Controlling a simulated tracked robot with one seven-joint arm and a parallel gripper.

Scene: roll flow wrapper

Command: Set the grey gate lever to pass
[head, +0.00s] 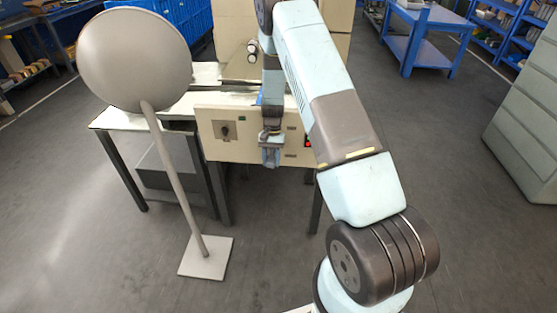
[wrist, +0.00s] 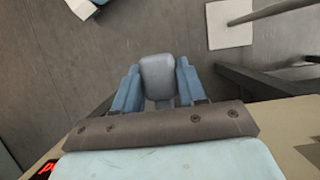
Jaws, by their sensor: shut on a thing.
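The grey gate lever (wrist: 158,72) shows in the wrist view as a rounded grey grip between my two blue fingers. My gripper (wrist: 157,88) is shut on it, one finger along each side. In the head view my gripper (head: 270,155) points down in front of the cream machine panel (head: 217,151). There the fingers and wrist hide most of the lever, and I cannot tell its angle. I can read no pass marking in either view.
A round grey sign (head: 135,60) on a pole stands at left. A grey cabinet (head: 525,120) is at right. The floor between is clear.

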